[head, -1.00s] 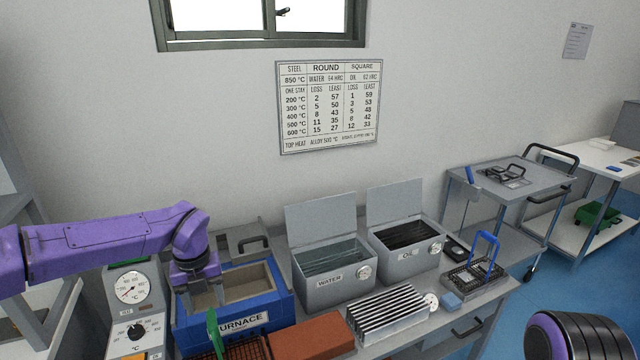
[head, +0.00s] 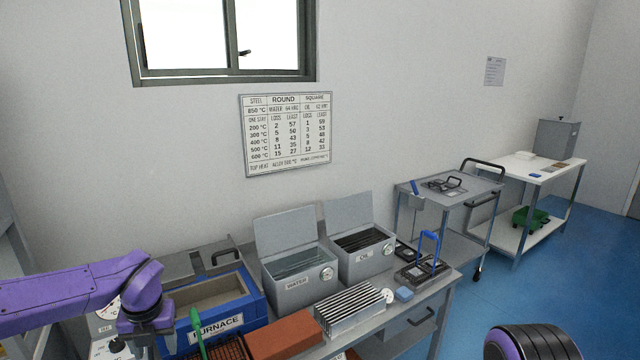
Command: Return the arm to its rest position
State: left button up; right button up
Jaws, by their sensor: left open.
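My left arm is purple and comes in from the left. Its gripper (head: 146,342) points down at the front left of the blue furnace (head: 255,296), and it looks open and empty. The fingertips are close to the bottom edge and hard to make out. A green handle (head: 198,332) stands just right of the gripper, apart from it. Part of my right arm (head: 530,343) shows at the bottom right, dark with purple bands. Its gripper is out of view.
The bench holds a dial panel (head: 105,345), a red-brown brick (head: 285,336), a water tank (head: 298,290), an oil tank (head: 362,262) and a finned rack (head: 350,310). Trolleys (head: 450,187) stand right. Blue floor (head: 560,270) at the right is clear.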

pick_arm(q)
jog(key=s+d+f+m+t+y, duration=0.15)
jog(key=s+f+m, duration=0.25)
jog(key=f+m, duration=0.55)
jog(key=s+d+f+m+t+y, duration=0.1)
jog(key=s+f+m+t+y, duration=0.25)
jog(key=f+m, duration=0.6)
jog(key=s+f+m+g+h, duration=0.1)
jog(key=s+f+m, duration=0.2)
jog(key=s, duration=0.4)
jog(key=s+f+m+g+h, duration=0.1)
jog(key=s+f+m, duration=0.2)
jog(key=s+m, duration=0.3)
jog(key=s+f+m+g+h, duration=0.1)
jog(key=s+f+m, duration=0.2)
jog(key=s, duration=0.7)
jog(key=shift+s+d+m, duration=0.25)
jog(key=shift+d+m, duration=0.15)
jog(key=shift+m, duration=0.5)
jog(key=shift+b, duration=0.3)
